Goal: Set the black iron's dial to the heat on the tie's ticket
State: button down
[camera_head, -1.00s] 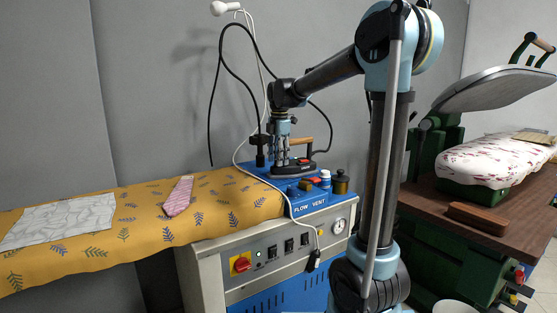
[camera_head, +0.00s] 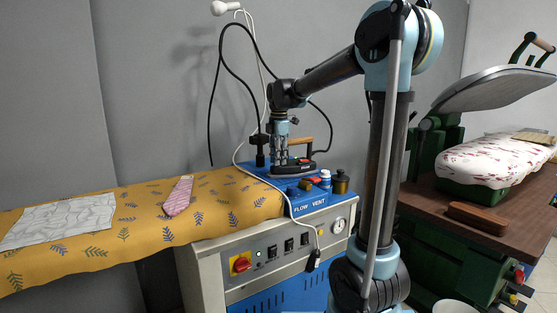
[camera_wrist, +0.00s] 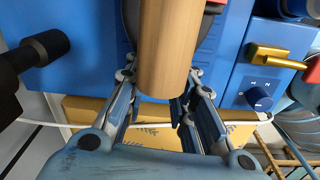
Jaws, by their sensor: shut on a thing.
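The black iron (camera_head: 292,170) with its wooden handle (camera_head: 301,141) stands on the blue end of the ironing table. My gripper (camera_head: 281,165) points down at the iron's left part, its fingers reaching below handle height. In the wrist view the handle (camera_wrist: 167,50) crosses in front, between my gripper's fingers (camera_wrist: 160,98). The fingers are closed in low on the iron. The handle hides the iron's dial and the fingertips, so the dial's setting cannot be read. The pink tie (camera_head: 178,197) lies on the yellow patterned cover; its ticket is too small to read.
A blue numbered knob (camera_wrist: 258,98) and a brass lever (camera_wrist: 270,55) sit right of the iron. Small bottles (camera_head: 341,182) stand there too. A black post (camera_head: 260,150) is left of my gripper. A white cord and black hose hang behind. A green press (camera_head: 455,215) stands right.

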jog(key=c, duration=1.3)
grip_release()
notch_tip(320, 180, up, 12)
jog(key=shift+s+d+f, duration=0.1)
jog(key=shift+s+d, duration=0.05)
